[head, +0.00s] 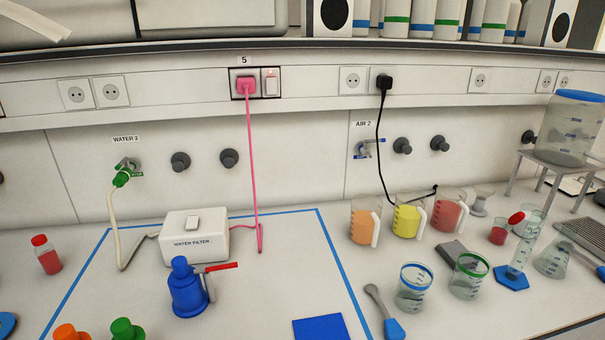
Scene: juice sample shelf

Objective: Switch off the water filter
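The water filter (194,238) is a white box labelled "WATER FILTER" on the bench inside a blue taped outline. A light rocker switch (192,222) sits on its top; I cannot tell which way it is set. A pink cable (251,170) runs from the filter up to a pink plug (246,84) in the wall socket labelled 5. Beside that plug is a wall switch (270,82) with a small red mark. A pale hose (116,225) links the filter side to the green WATER 2 tap (123,174). Neither of my grippers shows in the head view.
A blue valve piece (187,290) with a red lever stands in front of the filter. Orange, yellow and red jugs (447,212), beakers (414,293) and a blue-handled tool (390,325) crowd the right. A red-capped bottle (47,258) stands left.

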